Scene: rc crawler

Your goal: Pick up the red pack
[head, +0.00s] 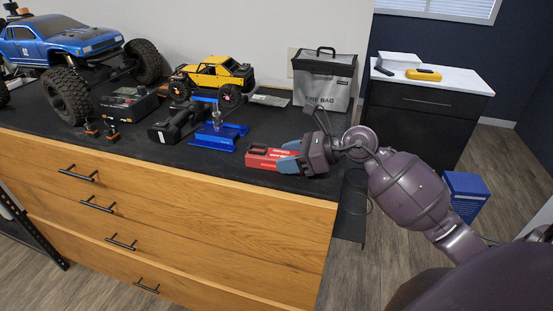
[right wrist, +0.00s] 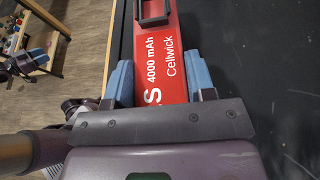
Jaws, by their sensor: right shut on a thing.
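The red pack (head: 262,158) is near the front edge of the black bench top, left of my right gripper (head: 288,158). The right gripper's blue fingers are shut on the pack's right end. In the right wrist view the red pack (right wrist: 168,60) lies between the two fingers, with white lettering "4000 mAh" and "Cellwick" and a dark connector at its far end. I cannot tell whether the pack touches the bench. My left gripper does not show in the head view; a blurred purple part with blue tips at the left of the right wrist view may be it.
A blue stand (head: 218,137) is just left of the pack, with a black tool (head: 175,124) beside it. A yellow crawler (head: 213,76), a blue truck (head: 62,42) and a grey bag (head: 323,82) stand behind.

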